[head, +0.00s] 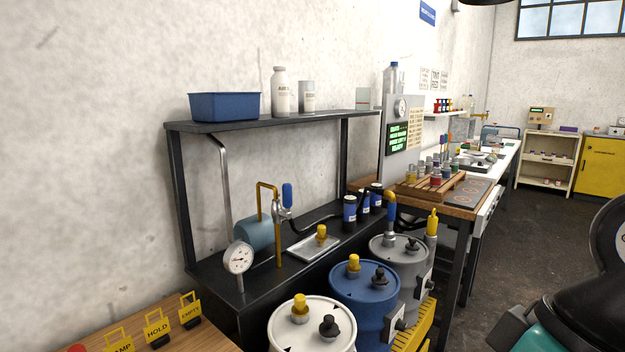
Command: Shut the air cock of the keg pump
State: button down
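On the dark bench, a teal cylinder (254,233) lies behind a bent yellow pipe (278,240). A metal valve body (281,212) with an upright blue handle (287,195) stands beside the pipe, and a black hose runs from it to the right. This may be the keg pump with its air cock. A second blue handle (390,208) stands below a yellow bend over the grey drum (398,250). I cannot tell for certain which handle is the air cock, nor whether it is open. My gripper is not in view; a dark part of my arm fills the lower right.
A round gauge (238,258) stands at the bench's front left. A metal tray (313,246) holds a yellow fitting. White (310,328), blue (364,295) and grey drums crowd the bench front. A shelf (275,122) overhangs it. Dark floor (535,235) is free at right.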

aim_at(286, 188)
jog(key=u, duration=0.25)
jog(key=i, duration=1.25)
jog(key=u, duration=0.4)
